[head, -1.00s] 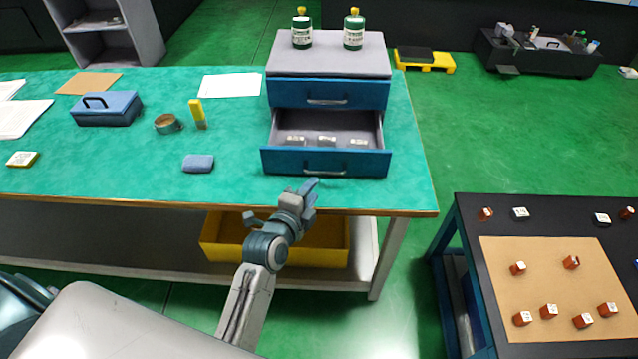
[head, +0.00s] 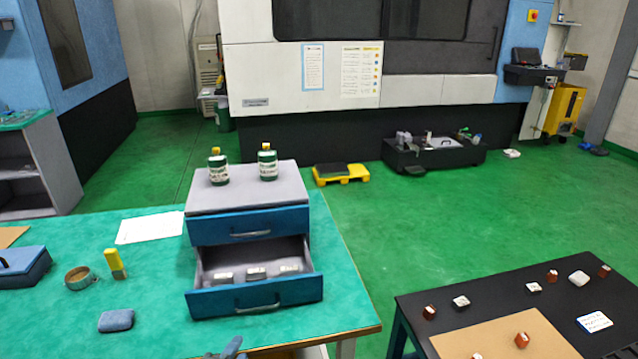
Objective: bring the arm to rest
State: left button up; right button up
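My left gripper (head: 230,351) shows only as a small grey-blue tip at the bottom edge, in front of the table's front edge and below the drawer unit. The rest of it and its arm are out of the picture, so its opening cannot be seen. It appears apart from the open lower drawer (head: 255,299), whose handle is free. Light-topped grey blocks (head: 256,273) lie in that drawer. The upper drawer (head: 250,226) is shut. My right gripper is not in view.
The green table (head: 160,285) holds a blue toolbox (head: 22,268), a round tin (head: 79,278), a yellow-topped item (head: 115,263) and a blue pad (head: 116,320). Two green bottles (head: 218,168) stand on the drawer unit. A dark table (head: 440,303) with small blocks stands right, across a floor gap.

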pick_arm(q)
jog(key=s+a+f+n+g+y, duration=0.1)
jog(key=s+a+f+n+g, duration=0.15)
jog(key=s+n+g, duration=0.4)
jog(key=s+a+f+n+g+y, duration=0.1)
jog(key=s+a+f+n, duration=0.2)
jog(key=s, duration=0.6)
jog(key=s+a+f+n+g+y, duration=0.1)
jog(key=s+a+f+n+g, duration=0.15)
jog(key=s+n, duration=0.45)
notch_tip(320, 180, down, 31)
jog(key=s+a+g, duration=0.1)
jog(key=a+g, duration=0.2)
jog(key=s+f, duration=1.7)
jog(key=shift+a+f, duration=0.3)
jog(key=shift+n, duration=0.25)
